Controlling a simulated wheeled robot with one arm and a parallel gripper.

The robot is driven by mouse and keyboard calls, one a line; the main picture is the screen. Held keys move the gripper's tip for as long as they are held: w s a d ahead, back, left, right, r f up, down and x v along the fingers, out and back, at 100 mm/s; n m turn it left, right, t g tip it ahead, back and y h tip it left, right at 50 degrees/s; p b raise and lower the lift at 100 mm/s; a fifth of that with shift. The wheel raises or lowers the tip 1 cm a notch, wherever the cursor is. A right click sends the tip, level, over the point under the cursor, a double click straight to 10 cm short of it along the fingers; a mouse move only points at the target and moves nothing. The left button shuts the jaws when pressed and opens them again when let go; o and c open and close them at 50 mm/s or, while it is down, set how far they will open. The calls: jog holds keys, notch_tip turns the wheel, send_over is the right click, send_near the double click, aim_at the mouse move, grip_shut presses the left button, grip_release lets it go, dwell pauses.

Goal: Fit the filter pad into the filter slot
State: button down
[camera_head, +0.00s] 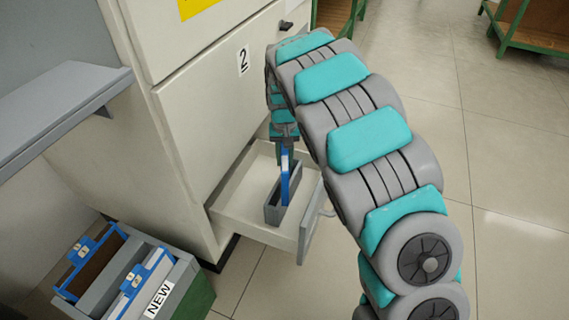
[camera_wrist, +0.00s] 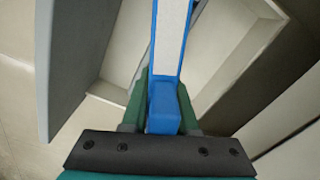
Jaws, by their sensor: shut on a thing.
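The filter pad (camera_head: 285,186), a thin blue-framed panel, hangs upright from my gripper (camera_head: 285,143) over the open drawer. In the wrist view my gripper (camera_wrist: 161,98) is shut on the blue grip of the pad (camera_wrist: 168,60), and a pale face shows beyond it. The filter slot (camera_head: 285,214) is a narrow grey open-topped holder in the drawer. The lower end of the pad overlaps the slot's opening in the head view. I cannot tell how deep it sits, and the slot is not clear in the wrist view.
The open drawer (camera_head: 250,225) juts from a pale cabinet (camera_head: 205,140) marked 2; its front has a handle. A two-part crate (camera_head: 185,285) labelled NEW stands at lower left, holding a brown pad (camera_head: 95,262) and a pale pad (camera_head: 142,285). A grey shelf (camera_head: 60,105) juts out at left.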

notch_tip(320, 180, up, 8)
jog(key=shift+r, duration=0.25)
jog(key=shift+r+m, duration=0.25)
jog(key=shift+m, duration=0.15)
notch_tip(320, 180, down, 2)
jog(key=m+b, duration=0.1)
jog(key=m, duration=0.2)
jog(key=shift+m, duration=0.4)
jog(key=shift+f+b, duration=0.55)
jog(key=shift+f, duration=2.4)
jog(key=shift+f+b, duration=0.45)
jog(key=shift+f, duration=3.15)
